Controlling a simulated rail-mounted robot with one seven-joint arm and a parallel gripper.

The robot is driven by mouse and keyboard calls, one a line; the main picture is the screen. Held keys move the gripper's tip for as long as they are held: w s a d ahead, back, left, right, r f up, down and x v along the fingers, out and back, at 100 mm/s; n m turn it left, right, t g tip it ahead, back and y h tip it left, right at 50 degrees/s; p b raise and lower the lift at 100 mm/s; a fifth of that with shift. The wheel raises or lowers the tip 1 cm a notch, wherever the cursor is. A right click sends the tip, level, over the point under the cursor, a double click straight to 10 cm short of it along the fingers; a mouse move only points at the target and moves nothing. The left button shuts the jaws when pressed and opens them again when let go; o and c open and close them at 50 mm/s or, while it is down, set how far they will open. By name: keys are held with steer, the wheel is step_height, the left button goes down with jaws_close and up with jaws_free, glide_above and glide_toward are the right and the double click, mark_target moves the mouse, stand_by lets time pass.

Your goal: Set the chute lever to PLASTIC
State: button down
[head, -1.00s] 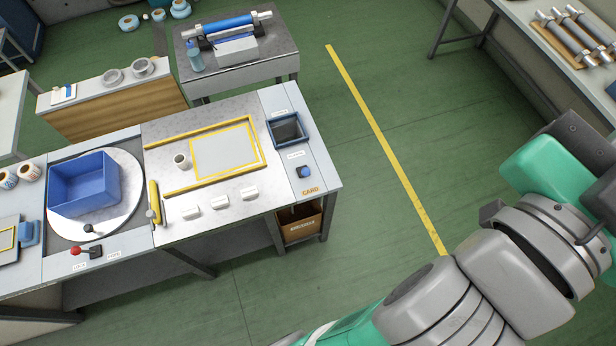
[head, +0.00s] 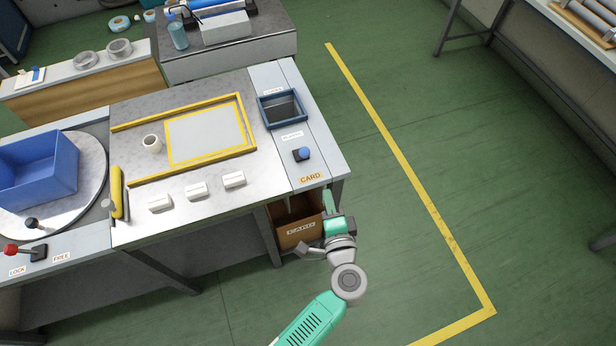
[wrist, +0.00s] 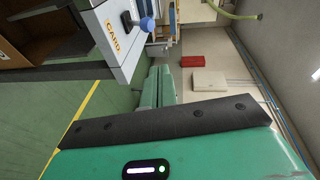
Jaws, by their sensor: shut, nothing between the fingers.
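The chute lever (head: 304,153) is a blue knob on a small dark base, on the pale right-hand strip of the bench. It also shows near the top of the wrist view (wrist: 147,24). An orange CARD label (head: 310,178) lies on its near side and a small white label (head: 291,136), too small to read, on its far side. I cannot tell which way the lever is set. My gripper (head: 329,202) is shut and empty, near the bench's front right corner, apart from the lever.
The chute opening (head: 283,107) has a blue rim behind the lever. A brown bin (head: 296,229) stands under the bench, close to my arm. White blocks (head: 197,189) line the bench front. Green floor right of the bench is clear, with a yellow line (head: 405,175).

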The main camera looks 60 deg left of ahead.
mark_target(305, 157)
steer(key=shift+m+g, duration=0.3)
steer(key=shift+m, duration=0.2)
steer(key=f, duration=0.1)
steer(key=s+f, duration=0.1)
steer(key=f, duration=0.1)
steer(key=s+f, duration=0.1)
steer(key=shift+s+a+f+b, duration=0.15)
steer(key=shift+a+b, duration=0.05)
steer(key=shift+b, duration=0.1)
steer(key=x, duration=0.4)
steer(key=r+b+x, duration=0.1)
steer(key=x, duration=0.7)
steer(key=shift+a+r+b, duration=0.2)
steer(key=shift+a+b, duration=0.2)
steer(key=shift+a, duration=0.1)
steer(key=shift+w+a+r, duration=0.1)
steer(key=shift+w+a, duration=0.15)
steer(key=shift+a, duration=0.3)
steer(key=shift+r, duration=0.1)
